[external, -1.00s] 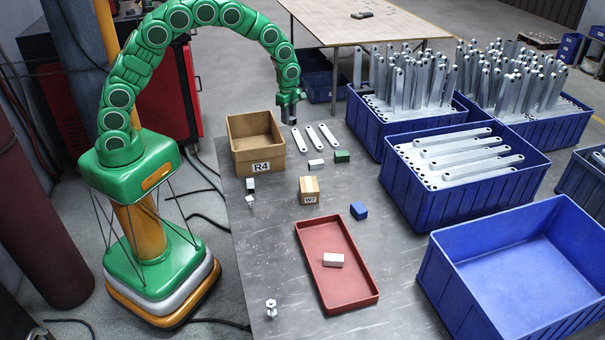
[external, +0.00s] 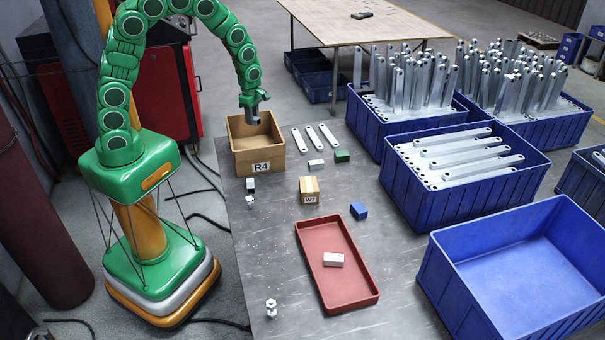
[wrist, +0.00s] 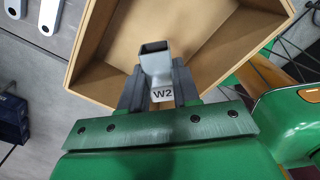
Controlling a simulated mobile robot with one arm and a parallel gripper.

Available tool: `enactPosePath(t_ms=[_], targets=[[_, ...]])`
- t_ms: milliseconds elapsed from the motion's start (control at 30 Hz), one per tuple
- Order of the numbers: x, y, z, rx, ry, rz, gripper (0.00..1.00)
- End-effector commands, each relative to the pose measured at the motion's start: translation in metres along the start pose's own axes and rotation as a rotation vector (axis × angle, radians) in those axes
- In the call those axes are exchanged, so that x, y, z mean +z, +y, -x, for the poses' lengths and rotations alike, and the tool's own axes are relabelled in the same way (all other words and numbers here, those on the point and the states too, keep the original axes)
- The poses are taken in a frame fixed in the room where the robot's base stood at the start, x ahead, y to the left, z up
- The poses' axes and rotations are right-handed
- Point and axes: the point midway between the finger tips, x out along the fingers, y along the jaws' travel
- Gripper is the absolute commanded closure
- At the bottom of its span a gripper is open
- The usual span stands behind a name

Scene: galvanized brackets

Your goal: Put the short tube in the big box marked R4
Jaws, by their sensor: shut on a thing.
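My gripper (external: 253,107) is over the open cardboard box marked R4 (external: 261,168), which stands at the back left of the metal table. In the wrist view my gripper (wrist: 158,92) is shut on a short grey square tube (wrist: 155,62) with a W2 label. The tube's open end points away from the gripper, over the inside of the box (wrist: 110,62). The box looks empty where its inner floor shows. In the external view the tube is small and partly hidden by the fingers.
Several flat brackets (external: 315,137) lie right of the box. A white block (external: 316,165), a green block (external: 342,156) and a small W7 box (external: 309,190) are nearby. A red tray (external: 360,290) lies in front. Blue crates (external: 470,215) fill the right.

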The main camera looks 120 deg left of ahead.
Motion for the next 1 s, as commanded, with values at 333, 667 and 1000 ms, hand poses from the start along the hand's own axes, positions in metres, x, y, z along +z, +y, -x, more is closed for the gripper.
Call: enactPosePath(t_ms=[333,667,1000], targets=[[0.001,-0.001,-0.035,-0.004,0.002,-0.001,1.0],[0.0,-0.001,-0.054,-0.004,0.002,-0.001,1.0],[0.0,-0.001,-0.097,-0.006,0.003,-0.002,1.0]])
